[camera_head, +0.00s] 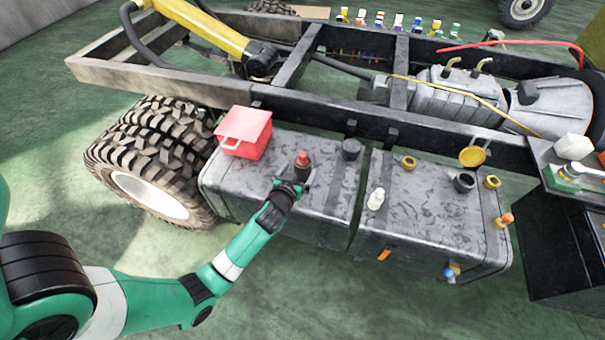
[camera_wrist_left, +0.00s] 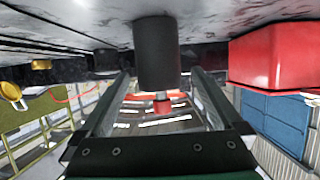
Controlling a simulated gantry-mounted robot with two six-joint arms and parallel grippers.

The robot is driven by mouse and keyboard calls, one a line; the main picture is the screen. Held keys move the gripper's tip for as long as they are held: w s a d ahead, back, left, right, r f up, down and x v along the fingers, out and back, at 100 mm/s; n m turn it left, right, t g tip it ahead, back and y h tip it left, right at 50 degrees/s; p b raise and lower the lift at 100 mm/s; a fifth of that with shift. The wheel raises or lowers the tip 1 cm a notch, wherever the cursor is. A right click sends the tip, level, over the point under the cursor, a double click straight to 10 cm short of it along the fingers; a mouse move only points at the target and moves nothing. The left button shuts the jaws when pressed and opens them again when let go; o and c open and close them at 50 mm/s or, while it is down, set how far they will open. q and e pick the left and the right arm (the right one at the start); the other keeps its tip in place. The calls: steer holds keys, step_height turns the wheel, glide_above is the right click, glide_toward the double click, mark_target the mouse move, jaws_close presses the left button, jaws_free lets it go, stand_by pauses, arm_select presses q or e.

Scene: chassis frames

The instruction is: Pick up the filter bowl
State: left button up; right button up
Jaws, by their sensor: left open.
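A dark cylinder with a red top (camera_head: 303,158) stands upright on the grey tank. I take it to be the filter bowl, though its look alone does not settle this. In the left wrist view, which is upside down, its black body (camera_wrist_left: 156,52) shows between the two fingers, with the red end beyond it. My left gripper (camera_head: 296,181) is open around it. A gap shows between the body and at least the right finger; contact on the left is hard to tell. My right gripper is not in view.
A red box (camera_head: 243,133) sits left of the gripper on the tank (camera_head: 330,205). A dark cap (camera_head: 351,149) and a white bottle (camera_head: 375,198) stand to the right. The chassis rail (camera_head: 370,122) runs behind. A yellow arm (camera_head: 205,25) reaches over the frame.

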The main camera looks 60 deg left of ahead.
arm_select(q)
steer(key=b+x, duration=0.1)
steer(key=x, duration=0.3)
steer(key=shift+w+d+r, duration=0.1)
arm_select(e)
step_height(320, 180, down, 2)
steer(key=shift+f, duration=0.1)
arm_select(q)
steer(key=shift+c, duration=0.9)
steer(key=shift+r, duration=0.1)
steer(key=c, duration=1.4)
